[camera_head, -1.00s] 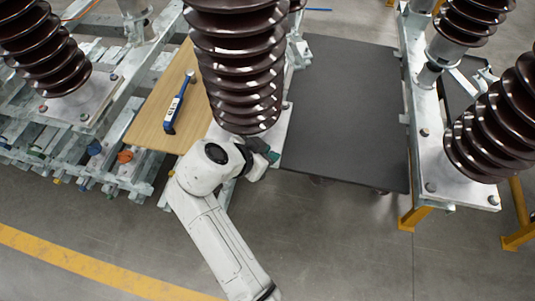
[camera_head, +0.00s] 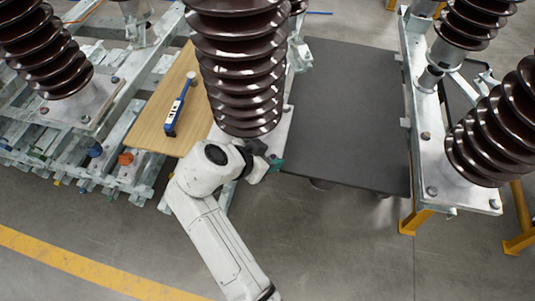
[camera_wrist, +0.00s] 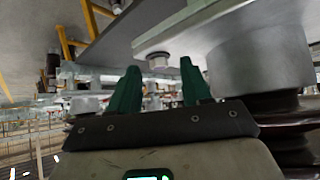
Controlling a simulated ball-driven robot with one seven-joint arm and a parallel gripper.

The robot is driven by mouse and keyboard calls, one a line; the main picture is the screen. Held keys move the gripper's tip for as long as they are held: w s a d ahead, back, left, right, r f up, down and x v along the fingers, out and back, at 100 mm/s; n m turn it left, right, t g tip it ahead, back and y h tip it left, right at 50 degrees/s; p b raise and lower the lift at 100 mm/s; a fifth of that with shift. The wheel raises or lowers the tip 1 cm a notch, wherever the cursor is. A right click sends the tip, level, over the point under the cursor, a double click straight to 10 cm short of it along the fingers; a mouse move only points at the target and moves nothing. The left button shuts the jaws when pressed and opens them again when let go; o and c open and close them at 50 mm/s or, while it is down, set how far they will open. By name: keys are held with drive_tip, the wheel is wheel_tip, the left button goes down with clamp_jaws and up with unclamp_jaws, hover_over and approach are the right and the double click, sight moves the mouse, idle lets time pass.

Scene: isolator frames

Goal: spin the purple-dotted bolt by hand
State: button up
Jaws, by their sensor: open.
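My gripper (camera_wrist: 161,74) shows in the wrist view as two green fingers spread apart, with nothing between them. A grey bolt head (camera_wrist: 158,61) on a metal plate lies just beyond the fingertips, in line with the gap between them. I see no purple dot on it. In the head view, my gripper's green tip (camera_head: 276,165) is at the front right corner of the middle insulator's base plate, partly hidden by my wrist. A small bolt (camera_head: 288,108) sits on that plate's right side; its dot colour is too small to tell.
The brown ribbed middle insulator (camera_head: 243,85) stands close above my wrist. A wooden board (camera_head: 150,128) with a blue-handled tool (camera_head: 178,105) lies to the left. A dark flat panel (camera_head: 350,120) lies to the right. The floor in front is clear.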

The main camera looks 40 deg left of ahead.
drive_tip(key=v, duration=1)
drive_tip(key=shift+s+r+b, duration=0.25)
drive_tip(key=shift+b, duration=0.15)
